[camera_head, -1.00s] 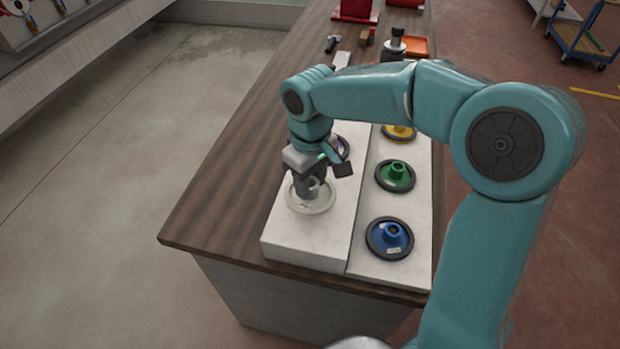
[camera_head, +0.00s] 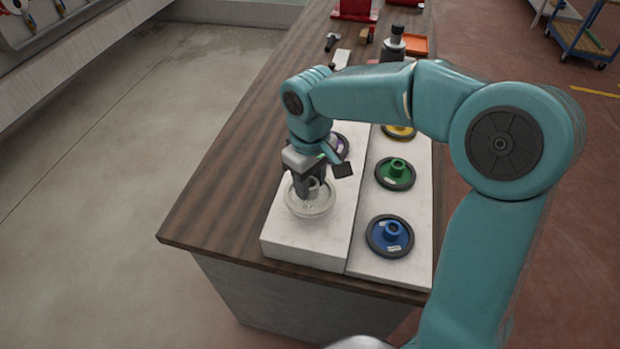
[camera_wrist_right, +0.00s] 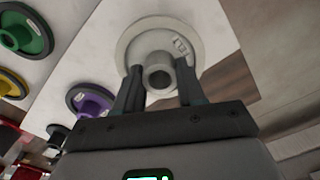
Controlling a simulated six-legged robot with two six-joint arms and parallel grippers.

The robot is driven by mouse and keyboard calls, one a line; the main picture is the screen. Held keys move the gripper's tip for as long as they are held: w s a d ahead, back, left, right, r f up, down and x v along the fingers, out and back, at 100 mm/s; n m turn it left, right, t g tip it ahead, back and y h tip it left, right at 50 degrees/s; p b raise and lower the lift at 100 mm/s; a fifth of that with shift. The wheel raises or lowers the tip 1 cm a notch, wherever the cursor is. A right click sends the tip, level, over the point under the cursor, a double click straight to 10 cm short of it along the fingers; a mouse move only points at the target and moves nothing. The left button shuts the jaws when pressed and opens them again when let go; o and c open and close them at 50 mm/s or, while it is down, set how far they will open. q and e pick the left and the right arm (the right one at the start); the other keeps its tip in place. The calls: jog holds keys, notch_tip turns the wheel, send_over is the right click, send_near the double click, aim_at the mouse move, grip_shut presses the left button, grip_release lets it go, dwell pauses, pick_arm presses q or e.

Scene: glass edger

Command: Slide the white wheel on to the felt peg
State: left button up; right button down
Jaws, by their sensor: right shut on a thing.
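The white wheel (camera_head: 311,205) is a pale disc with a raised hub, at the near end of the left white block. It also shows in the right wrist view (camera_wrist_right: 196,34). My right gripper (camera_head: 308,194) points down from above and is shut on the wheel's hub. In the right wrist view its two fingers (camera_wrist_right: 160,84) stand on either side of the hub. I cannot tell whether the wheel touches the block. I cannot make out the felt peg. My left gripper is not in view.
Blue (camera_head: 389,236), green (camera_head: 395,173) and yellow (camera_head: 399,132) wheels lie on the right white block (camera_head: 405,272). A purple wheel (camera_head: 343,146) is just behind my right gripper. A black-topped device (camera_head: 394,45) and an orange tray (camera_head: 416,44) are farther back. The table's left side is bare.

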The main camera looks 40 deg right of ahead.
jog(key=shift+f+b, duration=1.6)
jog(key=shift+f, duration=0.5)
jog(key=c, duration=0.6)
grip_release()
jog(key=shift+r, duration=0.1)
notch_tip(320, 180, up, 16)
jog(key=shift+r+p, duration=0.15)
jog(key=shift+p, duration=0.35)
